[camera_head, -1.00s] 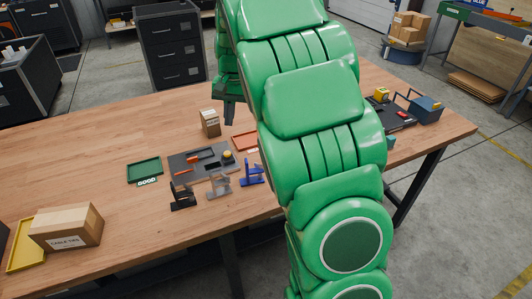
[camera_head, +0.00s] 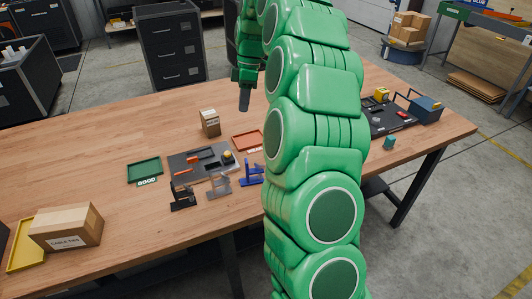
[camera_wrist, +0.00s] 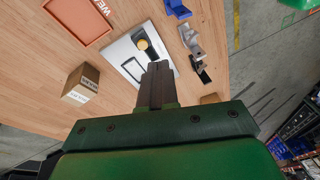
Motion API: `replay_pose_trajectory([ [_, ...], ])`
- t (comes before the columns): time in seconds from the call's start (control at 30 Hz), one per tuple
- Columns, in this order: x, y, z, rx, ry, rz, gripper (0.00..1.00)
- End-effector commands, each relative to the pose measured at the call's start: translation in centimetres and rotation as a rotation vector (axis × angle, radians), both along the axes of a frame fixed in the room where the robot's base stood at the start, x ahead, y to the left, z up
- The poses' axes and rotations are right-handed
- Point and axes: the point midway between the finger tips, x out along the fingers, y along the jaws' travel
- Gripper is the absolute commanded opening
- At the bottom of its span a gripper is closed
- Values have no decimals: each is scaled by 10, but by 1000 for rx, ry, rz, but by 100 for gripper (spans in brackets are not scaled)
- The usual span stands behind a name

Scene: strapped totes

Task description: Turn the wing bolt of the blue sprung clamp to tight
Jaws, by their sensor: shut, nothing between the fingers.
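The blue clamp (camera_head: 251,174) stands upright near the front edge of the table, at the right end of a row with a grey clamp (camera_head: 219,186) and a black clamp (camera_head: 183,196). In the wrist view the blue clamp (camera_wrist: 178,9) is at the top edge, partly cut off. Its wing bolt is too small to make out. My gripper (camera_head: 244,104) is above the back of the table, pointing down, well apart from the clamps. In the wrist view its fingers (camera_wrist: 156,80) are together with nothing between them.
A dark board (camera_head: 185,162) with parts lies behind the clamps. A green GOOD tray (camera_head: 144,170), an orange tray (camera_head: 246,140) and a small box (camera_head: 210,123) surround it. A larger cable-ties box (camera_head: 67,227) is at front left. Table between is clear.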

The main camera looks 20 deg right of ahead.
Motion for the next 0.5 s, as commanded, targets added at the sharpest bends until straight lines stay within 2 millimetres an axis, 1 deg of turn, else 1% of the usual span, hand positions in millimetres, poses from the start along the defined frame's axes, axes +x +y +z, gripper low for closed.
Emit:
replay_pose_trajectory([
  [0.13,2,-15,-8,39,-33,215,0],
  [0.37,0,-41,-24,106,-77,542,0],
  [0.5,-5,-58,-35,153,-100,735,0],
])
